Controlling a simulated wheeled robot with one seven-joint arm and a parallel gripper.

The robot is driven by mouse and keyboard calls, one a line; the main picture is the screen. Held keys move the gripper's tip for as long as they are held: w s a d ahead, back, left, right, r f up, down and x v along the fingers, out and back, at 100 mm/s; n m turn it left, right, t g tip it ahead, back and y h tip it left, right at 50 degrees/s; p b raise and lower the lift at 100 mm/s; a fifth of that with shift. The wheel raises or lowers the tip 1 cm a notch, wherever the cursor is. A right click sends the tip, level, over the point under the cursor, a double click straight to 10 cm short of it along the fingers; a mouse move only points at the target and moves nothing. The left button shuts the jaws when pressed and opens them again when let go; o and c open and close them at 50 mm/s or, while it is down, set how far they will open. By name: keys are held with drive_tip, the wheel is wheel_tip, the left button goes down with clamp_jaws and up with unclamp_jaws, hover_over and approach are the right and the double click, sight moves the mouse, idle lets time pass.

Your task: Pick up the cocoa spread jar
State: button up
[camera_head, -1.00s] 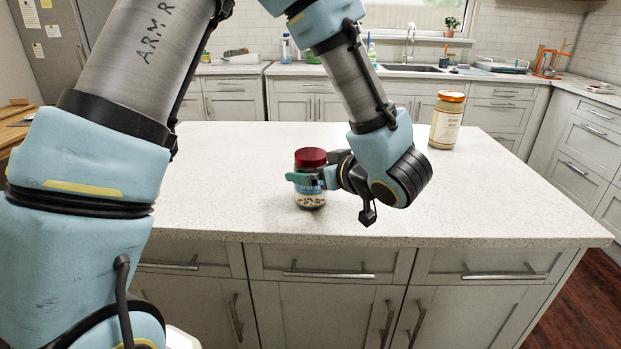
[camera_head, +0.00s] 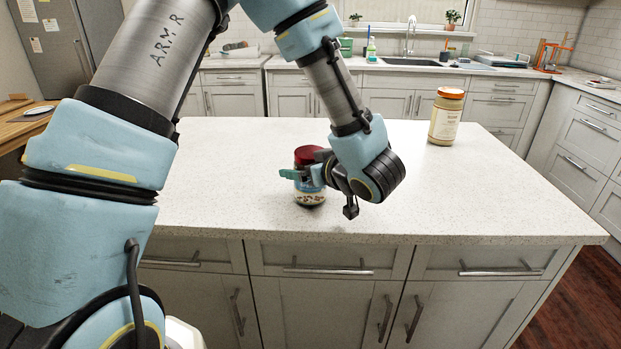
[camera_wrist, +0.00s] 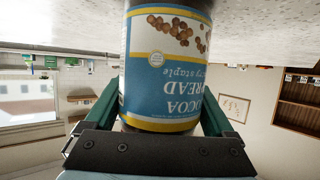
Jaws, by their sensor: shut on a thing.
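The cocoa spread jar (camera_head: 307,193) has a dark red lid and a blue and white label. It is upright near the front middle of the counter. My gripper (camera_head: 303,178) comes from the right and is shut on it, with a teal finger across its near side. In the wrist view, the jar (camera_wrist: 165,60) appears upside down with its label facing me, between the two teal fingers of my gripper (camera_wrist: 160,105). The jar's base is at or just above the counter; a dark shadow lies under it, and I cannot tell the exact gap.
The speckled white counter (camera_head: 230,185) is mostly clear around the jar. A tall jar with an orange lid (camera_head: 446,116) stands at the back right of the counter. A sink (camera_head: 410,62) and cabinets line the far wall.

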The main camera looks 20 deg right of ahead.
drive_tip(key=shift+r, duration=0.1)
clamp_jaws()
idle(0.3)
